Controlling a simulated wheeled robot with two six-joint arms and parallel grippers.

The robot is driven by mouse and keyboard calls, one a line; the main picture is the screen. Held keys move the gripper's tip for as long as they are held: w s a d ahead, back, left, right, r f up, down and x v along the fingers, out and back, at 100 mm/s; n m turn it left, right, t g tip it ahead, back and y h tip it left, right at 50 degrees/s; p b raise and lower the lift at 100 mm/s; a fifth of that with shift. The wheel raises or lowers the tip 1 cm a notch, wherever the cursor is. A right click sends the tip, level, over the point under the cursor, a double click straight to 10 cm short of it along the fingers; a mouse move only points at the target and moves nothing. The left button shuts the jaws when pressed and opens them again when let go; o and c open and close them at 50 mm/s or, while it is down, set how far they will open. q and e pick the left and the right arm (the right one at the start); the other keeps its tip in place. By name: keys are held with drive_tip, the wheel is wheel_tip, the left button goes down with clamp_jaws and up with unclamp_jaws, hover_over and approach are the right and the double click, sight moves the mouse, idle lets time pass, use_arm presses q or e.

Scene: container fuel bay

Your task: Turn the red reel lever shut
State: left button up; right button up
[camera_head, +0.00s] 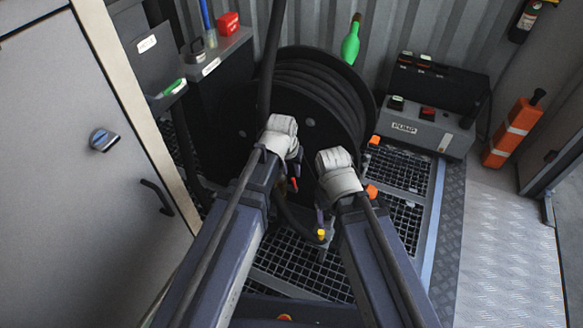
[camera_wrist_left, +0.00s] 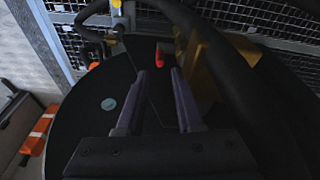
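The red lever (camera_head: 295,184) shows as a small red tip at the lower front of the black hose reel (camera_head: 318,85), mostly hidden by my left wrist. In the left wrist view the red lever (camera_wrist_left: 160,52) stands just beyond my left gripper (camera_wrist_left: 159,74), in line with the gap between its two purple fingers. The fingers are apart and nothing shows between them; I see no contact with the lever. My right gripper (camera_head: 322,218) is low in front of the reel, right of the left one, its fingertips mostly hidden by its own arm.
A yellow-capped fitting (camera_head: 321,235) sits near my right gripper. Brass-coloured parts (camera_wrist_left: 203,62) and a thick black hose (camera_wrist_left: 235,85) lie close right of the left fingers. A grey control box (camera_head: 425,128) and an orange-white post (camera_head: 512,132) stand right. The grating (camera_head: 300,265) is below.

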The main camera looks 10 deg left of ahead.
sight(294, 185)
use_arm(q)
drive_tip(key=shift+c, duration=0.4)
drive_tip(key=w+r+g+p, duration=0.1)
drive_tip(key=p, duration=0.1)
drive_tip(key=w+r+p, duration=0.1)
drive_tip(key=w+r, duration=0.1)
drive_tip(key=w+r+g+p, duration=0.1)
drive_tip(key=r+p, duration=0.1)
drive_tip(key=shift+w+d+g+p, duration=0.25)
drive_tip(key=shift+w+g+p, duration=0.05)
drive_tip(key=shift+p, duration=0.05)
clamp_jaws()
wheel_tip(294, 185, down, 10)
drive_tip(key=b, duration=1)
drive_tip(key=shift+s+d+f, duration=0.15)
drive_tip(key=shift+d, duration=0.05)
drive_tip(key=shift+s+a, duration=0.15)
drive_tip(key=shift+s, duration=0.2)
